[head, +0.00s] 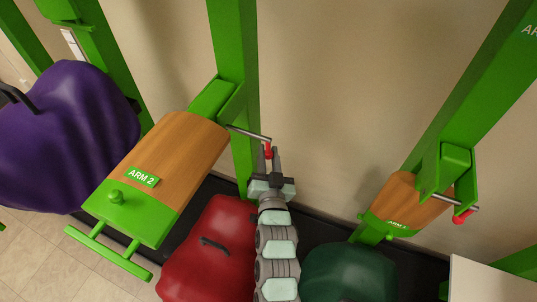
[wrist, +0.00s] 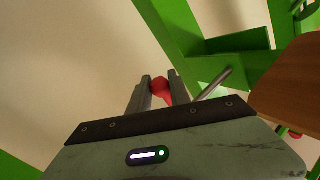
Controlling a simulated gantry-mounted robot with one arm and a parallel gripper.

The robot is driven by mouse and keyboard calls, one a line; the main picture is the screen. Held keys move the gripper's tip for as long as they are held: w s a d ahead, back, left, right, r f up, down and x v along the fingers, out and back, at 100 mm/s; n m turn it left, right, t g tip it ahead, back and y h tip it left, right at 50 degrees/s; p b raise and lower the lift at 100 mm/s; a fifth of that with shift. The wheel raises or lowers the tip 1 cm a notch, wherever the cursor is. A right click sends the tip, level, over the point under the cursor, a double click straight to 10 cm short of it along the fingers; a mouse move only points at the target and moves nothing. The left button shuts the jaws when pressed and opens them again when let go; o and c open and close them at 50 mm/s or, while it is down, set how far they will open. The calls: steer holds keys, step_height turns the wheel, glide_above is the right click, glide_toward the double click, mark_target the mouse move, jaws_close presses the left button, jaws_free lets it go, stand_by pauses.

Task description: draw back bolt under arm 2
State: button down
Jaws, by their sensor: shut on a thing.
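Arm 2 (head: 165,165) is a wooden saddle arm with a green end plate and an "ARM 2" label, fixed to a green post. A grey metal bolt (head: 246,132) with a red handle (head: 268,150) sticks out to the right from beneath the arm's post end. My gripper (head: 269,153) is shut on the red handle from below. In the wrist view the red handle (wrist: 160,89) sits between the two fingers, and the bolt's grey rod (wrist: 213,84) runs up to the right toward the green bracket. The bolt's inner end is hidden.
A purple saddle (head: 70,135) is at left. A red saddle (head: 212,255) and a dark green saddle (head: 350,272) lie below, either side of my arm. Another wooden arm (head: 398,200) with its own red-handled bolt (head: 462,216) is at right. Bare wall lies between the posts.

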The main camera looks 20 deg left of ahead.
steer(key=c, duration=1.2)
jaws_free()
steer(key=b+v, duration=0.1)
steer(key=v, duration=0.9)
steer(key=shift+s+d, duration=0.15)
steer(key=shift+s, duration=0.2)
steer(key=shift+f, duration=0.1)
